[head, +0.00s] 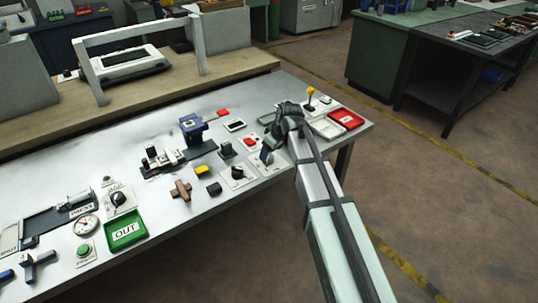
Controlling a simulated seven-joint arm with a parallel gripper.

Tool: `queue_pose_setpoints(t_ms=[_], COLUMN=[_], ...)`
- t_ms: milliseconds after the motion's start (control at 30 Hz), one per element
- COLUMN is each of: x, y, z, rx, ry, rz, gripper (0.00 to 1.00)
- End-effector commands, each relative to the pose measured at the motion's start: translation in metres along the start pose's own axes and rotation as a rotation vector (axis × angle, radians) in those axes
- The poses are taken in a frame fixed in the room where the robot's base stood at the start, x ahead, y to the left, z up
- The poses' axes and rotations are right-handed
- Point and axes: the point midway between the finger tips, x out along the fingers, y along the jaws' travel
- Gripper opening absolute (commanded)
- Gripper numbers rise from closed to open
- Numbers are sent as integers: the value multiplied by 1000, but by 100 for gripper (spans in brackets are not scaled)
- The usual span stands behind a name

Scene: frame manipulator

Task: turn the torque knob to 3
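Several panels with black knobs stand on the metal bench, and I cannot read which is marked torque. One black knob (118,198) sits on a white dial plate at the left, behind the green tray. Another black knob (237,172) sits on a white plate nearer the middle front edge. Their pointer settings are too small to read. My gripper (283,122) is over the right part of the bench, beyond and to the right of the middle knob. My own arm and wrist hide its fingertips, so its opening does not show.
A green OUT tray (126,232) and gauge (86,225) stand at the left. A blue vise-like device (194,130), yellow block (204,171) and brown cross handle (181,189) crowd the middle. A red tray (346,118) lies at the right.

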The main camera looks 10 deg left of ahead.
Motion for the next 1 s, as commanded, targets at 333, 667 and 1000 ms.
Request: queue_pose_setpoints(t_ms=[333,667,1000], x=[32,35,35], y=[0,0,0], z=[0,0,0], rx=[1,1,0], ry=[0,0,0], rz=[0,1,1], gripper=[72,72,44])
